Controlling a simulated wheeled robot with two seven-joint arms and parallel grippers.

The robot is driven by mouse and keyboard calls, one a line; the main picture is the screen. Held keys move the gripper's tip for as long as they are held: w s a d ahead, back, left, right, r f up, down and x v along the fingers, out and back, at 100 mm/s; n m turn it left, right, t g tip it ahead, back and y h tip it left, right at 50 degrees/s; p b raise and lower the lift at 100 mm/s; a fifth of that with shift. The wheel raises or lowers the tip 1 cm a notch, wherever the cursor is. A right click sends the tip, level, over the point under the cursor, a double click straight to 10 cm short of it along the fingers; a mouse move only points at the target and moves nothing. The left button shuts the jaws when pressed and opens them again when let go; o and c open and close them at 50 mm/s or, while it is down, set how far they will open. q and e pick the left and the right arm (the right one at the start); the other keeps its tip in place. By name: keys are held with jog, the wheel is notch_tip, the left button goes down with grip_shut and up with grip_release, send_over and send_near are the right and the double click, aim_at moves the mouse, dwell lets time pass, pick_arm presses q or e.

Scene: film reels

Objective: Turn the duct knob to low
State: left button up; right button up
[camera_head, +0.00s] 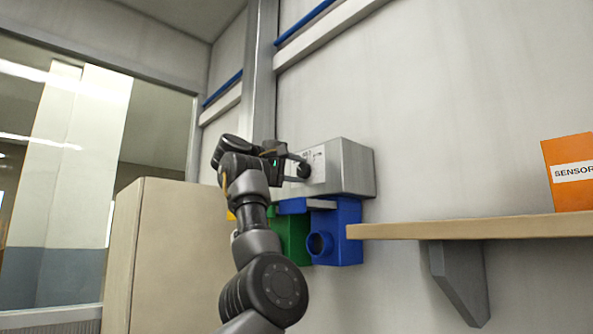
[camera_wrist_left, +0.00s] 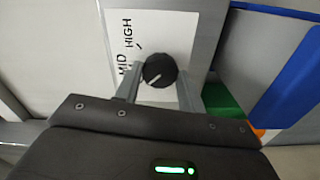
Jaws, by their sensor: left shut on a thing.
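The duct knob (camera_head: 304,170) is black and round, on the front of a grey metal box (camera_head: 352,170) on the wall. In the left wrist view the knob (camera_wrist_left: 160,69) sits on a white label plate (camera_wrist_left: 172,30) reading HIGH and MID; no LOW mark can be made out. A pale pointer line on the knob runs toward the lower left of that view. My left gripper (camera_head: 296,168) reaches the box, its two fingers (camera_wrist_left: 160,78) on either side of the knob, shut on it. My right gripper is not in view.
A blue bin (camera_head: 347,235) and a green bin (camera_head: 293,240) are just below the box. A wooden shelf (camera_head: 460,227) with an orange SENSOR box (camera_head: 570,190) is at the right. A beige cabinet (camera_head: 170,250) stands at the left.

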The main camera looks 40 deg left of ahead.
pick_arm(q)
jog(key=shift+r, duration=0.1)
jog(key=o, duration=1)
jog(key=shift+s+a, duration=0.1)
jog(key=shift+s+f+b, duration=0.2)
jog(key=shift+s+b, duration=0.25)
jog(key=s+b, duration=0.1)
jog(key=s, duration=0.2)
jog(key=s+b, duration=0.2)
jog(key=s, duration=0.1)
jog(key=s+a+b, duration=0.1)
jog(key=s, duration=0.3)
jog(key=shift+r, duration=0.1)
